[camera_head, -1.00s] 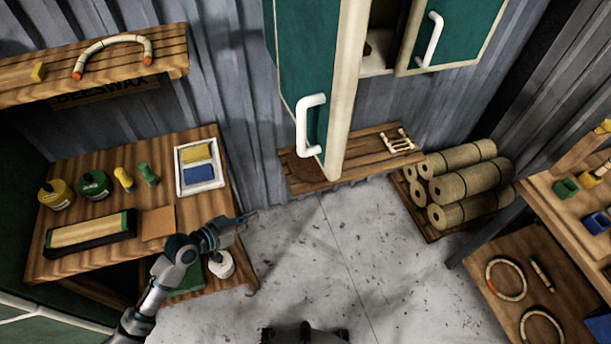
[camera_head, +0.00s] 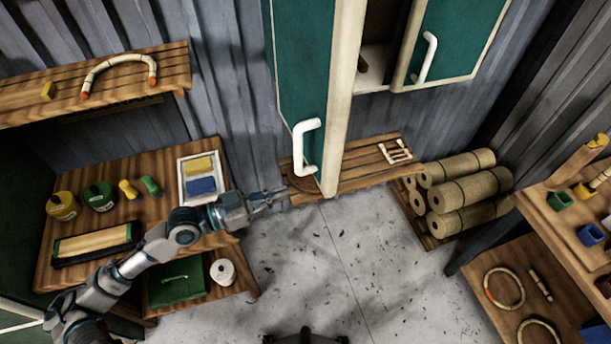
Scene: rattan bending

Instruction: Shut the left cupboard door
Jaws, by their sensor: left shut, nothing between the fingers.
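The left cupboard door (camera_head: 302,75) is green with a pale frame and stands open, swung out toward me. Its white handle (camera_head: 303,148) is near its lower end. The right cupboard door (camera_head: 459,38), also green with a white handle (camera_head: 428,58), stands at the right of the opening. Part of the cupboard's inside (camera_head: 374,62) shows between the doors. My left gripper (camera_head: 282,196) is shut and empty, below and left of the left door's handle and apart from it. My right gripper is not in view.
A slatted shelf (camera_head: 368,168) is below the cupboard. A wooden workbench (camera_head: 120,205) with pots, brushes and a tray is at left. The concrete floor (camera_head: 335,260) between is clear.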

